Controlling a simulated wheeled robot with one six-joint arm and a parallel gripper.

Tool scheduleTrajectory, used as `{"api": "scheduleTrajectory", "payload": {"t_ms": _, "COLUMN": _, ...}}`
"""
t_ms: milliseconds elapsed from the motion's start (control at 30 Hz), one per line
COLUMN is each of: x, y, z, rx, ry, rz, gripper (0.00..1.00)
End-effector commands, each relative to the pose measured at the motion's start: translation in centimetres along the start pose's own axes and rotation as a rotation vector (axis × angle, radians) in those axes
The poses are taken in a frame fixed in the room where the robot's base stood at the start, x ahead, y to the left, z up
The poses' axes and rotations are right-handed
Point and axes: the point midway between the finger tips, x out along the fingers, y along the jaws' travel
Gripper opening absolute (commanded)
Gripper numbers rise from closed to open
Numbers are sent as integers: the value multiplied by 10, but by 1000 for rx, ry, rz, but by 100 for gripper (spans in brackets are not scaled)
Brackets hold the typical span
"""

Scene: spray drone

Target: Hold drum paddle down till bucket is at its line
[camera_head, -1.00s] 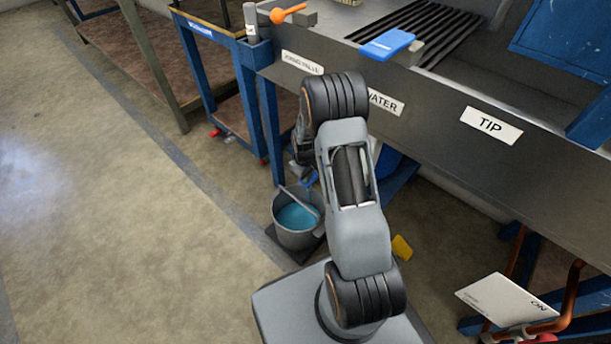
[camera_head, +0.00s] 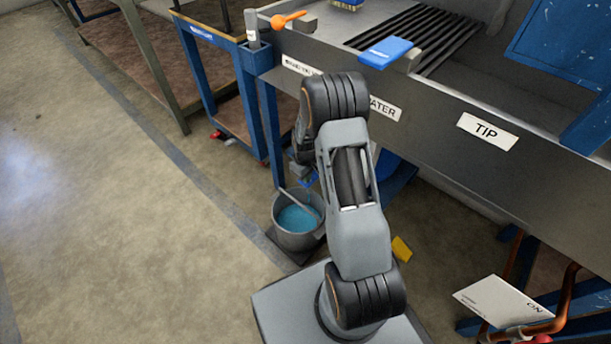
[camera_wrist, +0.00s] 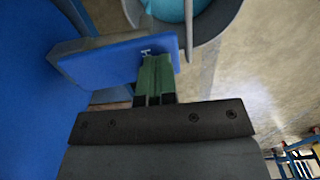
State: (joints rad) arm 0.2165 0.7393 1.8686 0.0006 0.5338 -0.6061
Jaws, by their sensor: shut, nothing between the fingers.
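The blue paddle (camera_wrist: 100,68), with a small white letter on it, fills the middle left of the wrist view. My gripper (camera_wrist: 156,62) has its green fingers shut and empty, with the tips over the paddle's lettered end; they look to be against it, but contact is hard to judge. The grey bucket (camera_head: 296,238) stands on the floor left of my arm, holding blue liquid (camera_head: 296,217); a grey stick slants over its rim. Part of the bucket (camera_wrist: 218,22) also shows at the top of the wrist view. I cannot make out its line.
A metal bench (camera_head: 450,125) with WATER and TIP labels runs along the right. A blue lever (camera_head: 386,52) and an orange handle (camera_head: 288,19) sit on top. A white ON plate (camera_head: 503,299) is at lower right. The floor at left is clear.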

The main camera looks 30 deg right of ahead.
Motion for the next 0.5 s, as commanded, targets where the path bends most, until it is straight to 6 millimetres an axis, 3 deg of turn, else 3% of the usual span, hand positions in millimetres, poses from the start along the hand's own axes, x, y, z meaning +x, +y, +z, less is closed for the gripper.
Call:
{"api": "scheduleTrajectory", "payload": {"t_ms": 267, "x": -7, "y": 0, "z": 0, "rx": 0, "ry": 0, "rz": 0, "gripper": 0}}
{"api": "scheduleTrajectory", "payload": {"t_ms": 500, "x": -36, "y": -3, "z": -1, "rx": -1, "ry": 0, "rz": 0, "gripper": 0}}
